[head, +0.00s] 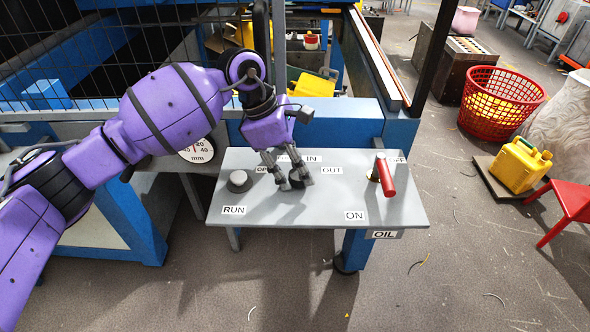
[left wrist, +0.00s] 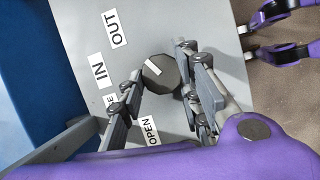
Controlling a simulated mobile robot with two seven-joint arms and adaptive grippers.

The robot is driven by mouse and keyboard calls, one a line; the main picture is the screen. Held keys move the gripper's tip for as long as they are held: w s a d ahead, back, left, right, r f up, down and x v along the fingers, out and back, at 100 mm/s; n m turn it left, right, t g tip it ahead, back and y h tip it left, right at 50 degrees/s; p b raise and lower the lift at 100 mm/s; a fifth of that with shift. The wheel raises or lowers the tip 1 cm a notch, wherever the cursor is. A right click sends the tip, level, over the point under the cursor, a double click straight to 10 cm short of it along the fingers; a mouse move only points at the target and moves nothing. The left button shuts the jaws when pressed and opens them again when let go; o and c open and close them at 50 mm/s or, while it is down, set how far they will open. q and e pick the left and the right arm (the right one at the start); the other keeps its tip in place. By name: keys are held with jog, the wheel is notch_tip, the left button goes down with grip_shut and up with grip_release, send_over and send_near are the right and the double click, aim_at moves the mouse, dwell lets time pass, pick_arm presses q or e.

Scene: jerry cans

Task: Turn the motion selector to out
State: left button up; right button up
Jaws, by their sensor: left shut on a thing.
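The motion selector is a dark round knob (left wrist: 160,74) with a white line on its face. It sits on the grey panel, and in the head view it is mostly hidden by my fingers. The white line's upper-left end points roughly toward the gap between the IN label (left wrist: 100,69) and the OUT label (left wrist: 119,28) in the left wrist view. My left gripper (head: 291,184) is over the panel, with its fingers on both sides of the knob, shut on it (left wrist: 163,68). My right gripper does not clearly show.
The panel (head: 320,212) also bears a grey round knob (head: 239,181) near RUN and a red lever (head: 386,177) near ON. A dial gauge (head: 197,150) is to the left. A wire mesh fence stands behind. A red basket (head: 500,102) and a yellow jerry can (head: 520,165) are at right.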

pick_arm(q)
jog(key=shift+w+r, duration=0.15)
jog(key=shift+w, duration=0.05)
jog(key=o, duration=0.9)
jog(key=shift+o, duration=1)
jog(key=shift+s, duration=0.1)
jog(key=v, duration=1.1)
jog(key=shift+a+r, duration=0.25)
jog(key=shift+r, duration=0.1)
